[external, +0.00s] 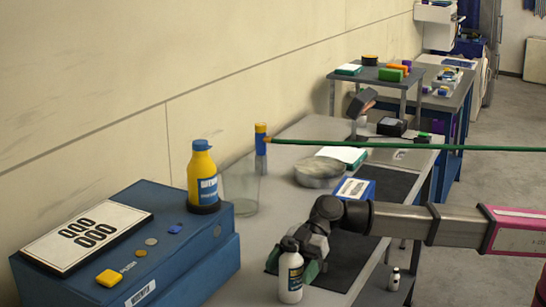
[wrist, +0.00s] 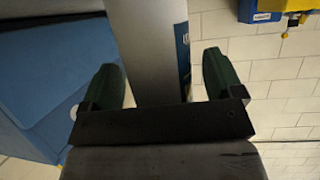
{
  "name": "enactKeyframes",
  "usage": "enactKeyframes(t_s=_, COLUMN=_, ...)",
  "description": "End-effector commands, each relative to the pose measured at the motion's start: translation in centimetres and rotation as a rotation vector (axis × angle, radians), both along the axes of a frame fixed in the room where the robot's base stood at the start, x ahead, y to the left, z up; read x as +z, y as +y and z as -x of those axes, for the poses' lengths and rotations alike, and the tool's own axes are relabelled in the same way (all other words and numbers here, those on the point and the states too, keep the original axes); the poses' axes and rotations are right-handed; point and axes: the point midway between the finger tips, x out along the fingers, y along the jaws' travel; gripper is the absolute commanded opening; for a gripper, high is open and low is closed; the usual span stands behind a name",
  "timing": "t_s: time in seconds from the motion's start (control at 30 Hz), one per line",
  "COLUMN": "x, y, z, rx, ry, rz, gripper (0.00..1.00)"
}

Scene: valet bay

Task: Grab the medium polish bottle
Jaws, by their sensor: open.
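A white bottle (external: 290,281) with a dark blue label stands upright near the front edge of the grey bench in the external view. My gripper (external: 292,264) is open around it, with a green finger showing on either side. In the wrist view, my gripper (wrist: 162,82) has its green fingers spread apart. A pale grey surface with a blue label edge (wrist: 184,50) stands between them and appears to be this bottle. Contact with the fingers cannot be made out. I cannot read the label to confirm that it is the medium polish.
A yellow bottle (external: 203,175) stands on the blue case (external: 215,240) at left. A clear container (external: 240,190) and a blue box (external: 355,191) are behind my gripper. A green hose (external: 400,145) crosses above the bench. A small white bottle (external: 394,279) is at lower right.

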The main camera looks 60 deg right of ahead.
Motion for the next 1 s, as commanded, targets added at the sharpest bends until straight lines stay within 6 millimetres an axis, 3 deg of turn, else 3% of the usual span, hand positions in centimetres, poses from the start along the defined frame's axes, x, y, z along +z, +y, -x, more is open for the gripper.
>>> enactKeyframes(t_s=0.07, x=0.0, y=0.0, z=0.0, rx=0.000, ry=0.000, rz=0.000, gripper=0.86)
enactKeyframes(t_s=0.2, x=0.0, y=0.0, z=0.0, rx=0.000, ry=0.000, rz=0.000, gripper=0.41)
enactKeyframes(t_s=0.27, x=0.0, y=0.0, z=0.0, rx=0.000, ry=0.000, rz=0.000, gripper=0.22)
enactKeyframes(t_s=0.67, x=0.5, y=0.0, z=0.0, rx=0.000, ry=0.000, rz=-0.001, gripper=0.23)
enactKeyframes(t_s=0.97, x=4.3, y=0.0, z=-0.1, rx=0.001, ry=-0.002, rz=-0.001, gripper=0.23)
enactKeyframes(t_s=1.0, x=4.8, y=0.2, z=1.1, rx=0.003, ry=-0.001, rz=-0.002, gripper=0.23)
